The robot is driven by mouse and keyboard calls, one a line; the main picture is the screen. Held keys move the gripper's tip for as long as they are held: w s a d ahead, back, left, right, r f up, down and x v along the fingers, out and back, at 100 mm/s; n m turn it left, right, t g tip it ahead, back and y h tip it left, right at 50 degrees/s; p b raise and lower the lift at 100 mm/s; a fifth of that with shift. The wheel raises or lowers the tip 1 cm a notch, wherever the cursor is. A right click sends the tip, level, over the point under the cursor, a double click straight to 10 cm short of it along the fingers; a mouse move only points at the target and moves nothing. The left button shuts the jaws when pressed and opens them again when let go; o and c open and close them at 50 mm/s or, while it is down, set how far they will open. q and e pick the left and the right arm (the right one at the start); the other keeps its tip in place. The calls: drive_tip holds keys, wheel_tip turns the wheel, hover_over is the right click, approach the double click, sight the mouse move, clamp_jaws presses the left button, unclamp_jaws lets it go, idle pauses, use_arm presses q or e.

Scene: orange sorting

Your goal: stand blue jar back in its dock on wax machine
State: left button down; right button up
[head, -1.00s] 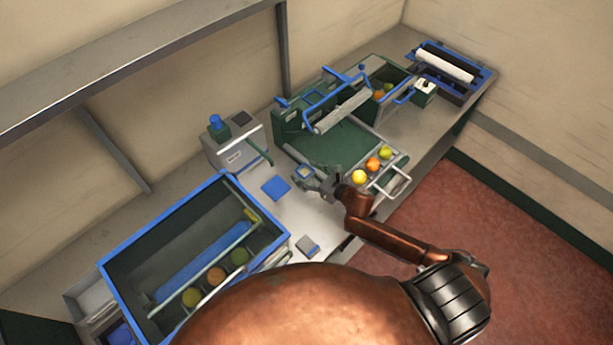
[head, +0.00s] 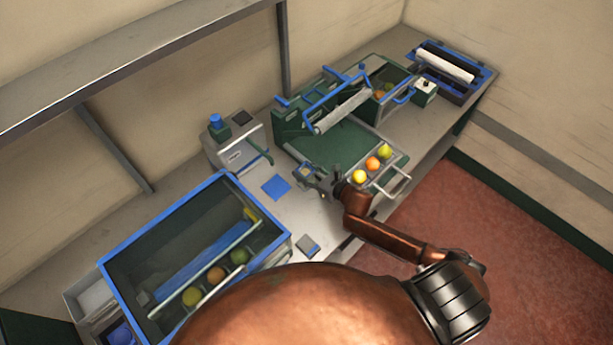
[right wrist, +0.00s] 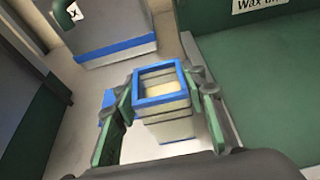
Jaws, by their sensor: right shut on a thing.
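A small pale jar with a blue square rim (right wrist: 160,85) is between the fingers of my right gripper (right wrist: 160,112) in the right wrist view. The jar is open at the top and its inside looks pale. In the head view the right gripper (head: 318,178) holds the jar (head: 304,171) above the bench, left of the green wax machine (head: 330,150). The wax machine's label (right wrist: 262,4) is partly cut off at the top of the wrist view. I cannot make out the dock. My left gripper is not in view.
A grey machine with a blue knob (head: 215,121) stands behind and left of the jar. A blue square (head: 276,187) lies on the bench near it. A blue-rimmed bin with fruit (head: 165,215) is at left. A fruit tray (head: 398,163) is right of the gripper.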

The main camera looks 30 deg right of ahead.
drive_tip(key=shift+c, duration=1.1)
drive_tip(key=shift+r, duration=0.1)
